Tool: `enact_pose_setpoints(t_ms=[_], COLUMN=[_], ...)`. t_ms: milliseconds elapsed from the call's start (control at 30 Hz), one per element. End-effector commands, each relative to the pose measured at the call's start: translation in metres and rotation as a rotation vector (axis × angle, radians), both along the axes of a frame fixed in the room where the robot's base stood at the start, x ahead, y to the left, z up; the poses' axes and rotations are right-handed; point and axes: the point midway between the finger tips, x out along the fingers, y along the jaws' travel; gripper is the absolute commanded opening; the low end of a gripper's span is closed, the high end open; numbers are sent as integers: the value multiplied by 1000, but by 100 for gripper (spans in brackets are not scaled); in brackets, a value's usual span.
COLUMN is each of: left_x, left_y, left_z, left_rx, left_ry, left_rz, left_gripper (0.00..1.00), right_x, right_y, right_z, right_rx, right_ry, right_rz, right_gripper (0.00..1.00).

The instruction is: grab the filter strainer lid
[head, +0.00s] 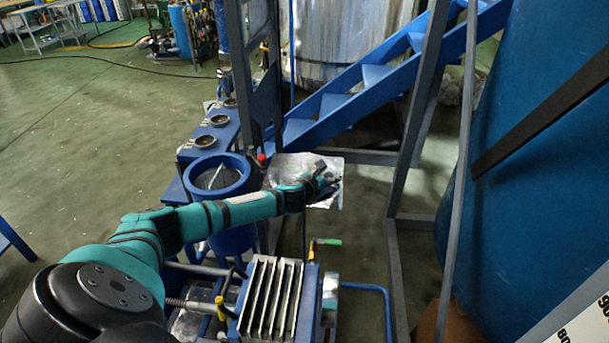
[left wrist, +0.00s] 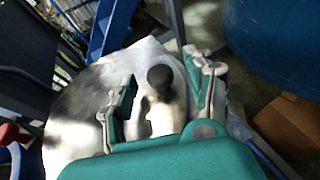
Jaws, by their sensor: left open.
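My left gripper (head: 322,184) is open over a shiny metal plate (head: 318,162) at the end of my teal arm. The knob seems to be the handle of the strainer lid; I cannot tell whether the plate (left wrist: 85,105) is the lid itself or a support. A blue cylindrical strainer housing (head: 231,240) with an open top stands left of the plate. My right gripper is not in view.
A blue bench with round cups (head: 219,120) stands behind the housing. Blue stairs (head: 372,77) and a grey frame post (head: 410,130) stand to the right of the plate. A finned blue machine (head: 270,300) is in front. A large blue tank (head: 545,130) fills the right.

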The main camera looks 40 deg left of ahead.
Motion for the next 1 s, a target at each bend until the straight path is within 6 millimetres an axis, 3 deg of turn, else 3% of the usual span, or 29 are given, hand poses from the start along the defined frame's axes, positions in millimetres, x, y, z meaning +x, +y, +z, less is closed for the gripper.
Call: enact_pose_setpoints(t_ms=[67,500,1000], left_x=[0,-1,1], left_y=[0,0,1], left_z=[0,0,7], left_rx=[0,0,0], left_ry=[0,1,-4], left_rz=[0,1,1], left_gripper=[54,0,0], right_x=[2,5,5], right_y=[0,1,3], right_z=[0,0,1], right_rx=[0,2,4], right_ry=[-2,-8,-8], right_rz=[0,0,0], right_gripper=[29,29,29])
